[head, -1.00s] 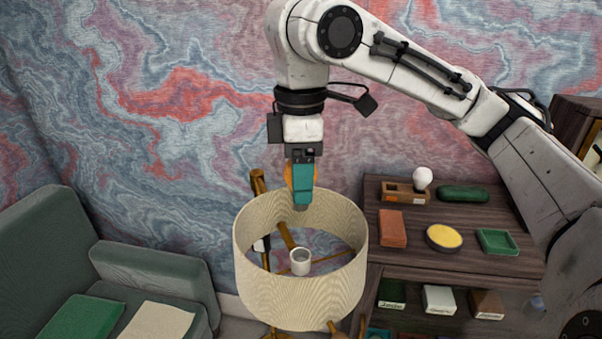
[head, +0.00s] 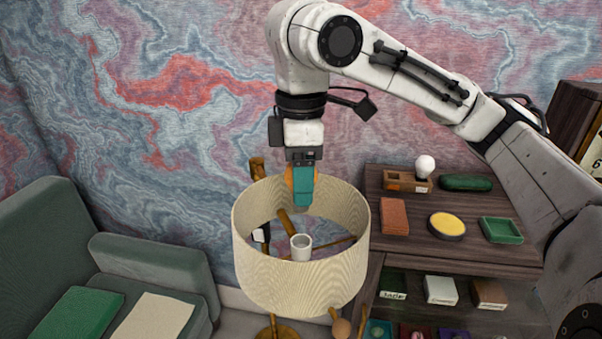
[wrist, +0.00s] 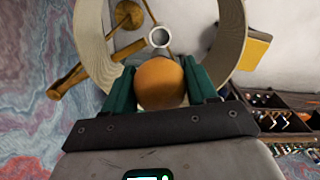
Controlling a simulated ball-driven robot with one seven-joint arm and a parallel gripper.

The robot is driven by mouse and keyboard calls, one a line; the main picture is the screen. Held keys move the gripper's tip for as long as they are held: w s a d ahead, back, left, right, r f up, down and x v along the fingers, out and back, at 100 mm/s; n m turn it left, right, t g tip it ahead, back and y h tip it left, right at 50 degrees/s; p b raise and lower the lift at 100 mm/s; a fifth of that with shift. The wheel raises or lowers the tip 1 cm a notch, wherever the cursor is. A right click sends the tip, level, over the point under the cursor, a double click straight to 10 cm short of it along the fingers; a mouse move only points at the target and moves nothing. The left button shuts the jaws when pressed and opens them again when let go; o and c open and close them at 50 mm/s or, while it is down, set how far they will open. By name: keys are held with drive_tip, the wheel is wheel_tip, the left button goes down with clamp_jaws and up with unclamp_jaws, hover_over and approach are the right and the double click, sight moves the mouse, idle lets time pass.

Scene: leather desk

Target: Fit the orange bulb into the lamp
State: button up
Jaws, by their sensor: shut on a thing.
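My gripper (head: 303,190) points straight down over the open top of the lamp, its tip at the level of the shade's opening. Its teal fingers are shut on the orange bulb (wrist: 160,82), which fills the space between them in the wrist view. In the head view, only a sliver of the orange bulb (head: 288,180) shows beside the finger. The cream lamp shade (head: 300,278) is an open drum. The white lamp socket (head: 301,247) stands upright inside it, below the gripper and apart from the bulb. The socket also shows in the wrist view (wrist: 159,37), just beyond the bulb.
The shade's rim surrounds the space under my gripper. A dark wooden shelf (head: 400,253) at right holds a white bulb (head: 425,166) in a wooden holder, a yellow-topped round tin (head: 446,226) and a green tray (head: 501,230). A green sofa (head: 150,262) is at left.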

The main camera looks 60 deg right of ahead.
drive_tip(key=shift+f+b, duration=2.85)
drive_tip(key=shift+f, duration=1.8)
drive_tip(key=shift+f, duration=0.15)
drive_tip(key=o, duration=1.1)
drive_tip(key=shift+r+p, duration=3.45)
drive_tip(key=shift+p, duration=0.05)
drive_tip(key=shift+r+p, duration=0.6)
drive_tip(key=shift+r, duration=0.45)
